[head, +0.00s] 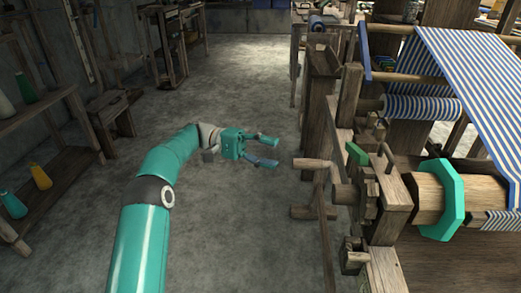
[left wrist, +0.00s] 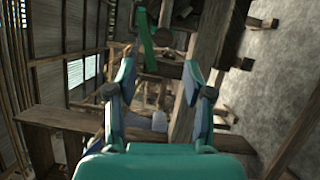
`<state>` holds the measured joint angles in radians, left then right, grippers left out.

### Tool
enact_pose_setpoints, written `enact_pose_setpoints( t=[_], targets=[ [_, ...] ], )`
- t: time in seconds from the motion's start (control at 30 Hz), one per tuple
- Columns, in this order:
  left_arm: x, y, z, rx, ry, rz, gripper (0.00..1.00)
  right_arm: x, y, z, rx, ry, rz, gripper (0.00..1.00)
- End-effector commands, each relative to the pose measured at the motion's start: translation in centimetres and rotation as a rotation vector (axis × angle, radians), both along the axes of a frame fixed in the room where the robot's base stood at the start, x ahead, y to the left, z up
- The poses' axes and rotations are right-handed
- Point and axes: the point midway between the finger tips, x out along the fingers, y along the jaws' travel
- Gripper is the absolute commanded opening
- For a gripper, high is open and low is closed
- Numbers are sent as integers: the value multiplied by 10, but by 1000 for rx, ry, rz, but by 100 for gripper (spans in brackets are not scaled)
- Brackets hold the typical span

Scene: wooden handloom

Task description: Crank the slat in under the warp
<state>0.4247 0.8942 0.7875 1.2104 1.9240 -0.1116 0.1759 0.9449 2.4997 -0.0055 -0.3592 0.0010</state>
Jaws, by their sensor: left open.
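My left gripper (head: 268,151) is open and empty in the head view. It is left of the wooden handloom (head: 325,110), apart from it. A wooden crank handle (head: 311,163) sticks out from the loom's side toward the gripper, with a gap between them. In the left wrist view the open fingers (left wrist: 155,85) frame part of the wooden frame and a green piece (left wrist: 147,45). The striped warp cloth (head: 470,75) runs over the loom at the upper right. I cannot make out the slat for certain. My right gripper is not in view.
A green octagonal wheel (head: 439,200) sits on the loom's thick roller at the right. A shelf (head: 35,185) with bottle-like yarn cones stands at the left, with a small stool (head: 108,115) beyond it. The concrete floor (head: 240,80) between is clear.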

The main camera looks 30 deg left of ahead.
Motion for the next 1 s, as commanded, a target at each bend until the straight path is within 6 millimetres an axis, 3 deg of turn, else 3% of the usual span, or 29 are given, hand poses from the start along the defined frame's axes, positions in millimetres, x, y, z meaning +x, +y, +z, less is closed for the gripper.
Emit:
enact_pose_setpoints(
  t=[0.33,0.87,1.0],
  targets=[
    [1,22,-1,0,-1,0,52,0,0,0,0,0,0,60],
    [1,21,-2,1,3,2,52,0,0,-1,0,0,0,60],
    [12,12,-21,20,65,33,52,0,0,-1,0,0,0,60]
  ],
)
